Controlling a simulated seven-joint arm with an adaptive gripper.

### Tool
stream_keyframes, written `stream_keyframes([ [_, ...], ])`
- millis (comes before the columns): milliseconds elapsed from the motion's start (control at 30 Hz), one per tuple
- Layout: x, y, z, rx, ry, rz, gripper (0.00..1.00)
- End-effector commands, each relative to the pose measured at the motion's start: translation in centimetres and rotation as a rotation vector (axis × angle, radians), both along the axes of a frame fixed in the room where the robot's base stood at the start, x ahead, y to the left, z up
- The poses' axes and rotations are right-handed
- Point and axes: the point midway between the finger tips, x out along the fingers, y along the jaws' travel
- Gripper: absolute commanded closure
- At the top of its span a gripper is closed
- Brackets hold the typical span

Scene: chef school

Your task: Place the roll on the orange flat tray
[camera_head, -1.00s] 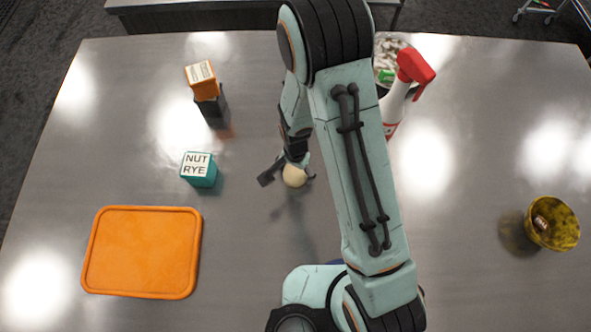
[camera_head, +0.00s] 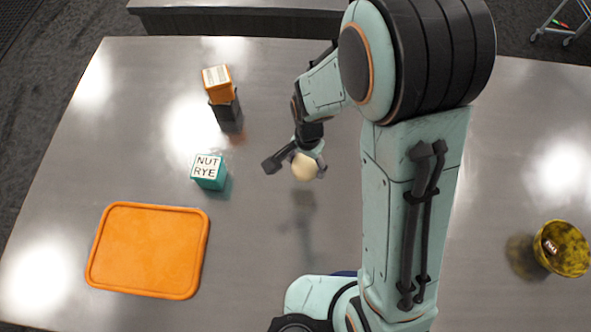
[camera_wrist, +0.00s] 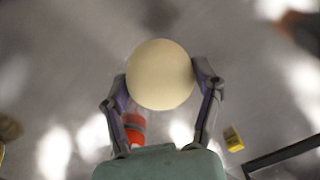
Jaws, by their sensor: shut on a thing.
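A pale, rounded roll (camera_head: 304,167) is held between the two fingers of my gripper (camera_head: 296,160), above the middle of the table. In the wrist view the roll (camera_wrist: 160,74) fills the space between the fingertips (camera_wrist: 160,82), which touch it on both sides. The orange flat tray (camera_head: 148,250) lies on the table at the lower left in the head view. It is empty. My gripper is up and to the right of the tray, well apart from it.
A teal "NUT RYE" box (camera_head: 209,173) stands between gripper and tray, towards the back. An orange box (camera_head: 217,82) sits on a dark block (camera_head: 228,115) further back. A yellow bowl (camera_head: 566,250) with a small item stands at far right. My arm hides the table's back right.

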Motion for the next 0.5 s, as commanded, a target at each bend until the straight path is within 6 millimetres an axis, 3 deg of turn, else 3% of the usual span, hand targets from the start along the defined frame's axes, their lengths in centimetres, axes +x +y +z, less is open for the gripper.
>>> stream_keyframes([
  [267, -0.04, 0.00, 1.29, 0.000, 0.000, 0.019, 0.71],
  [500, -0.51, -0.16, 1.47, 0.000, -0.001, 0.191, 0.71],
])
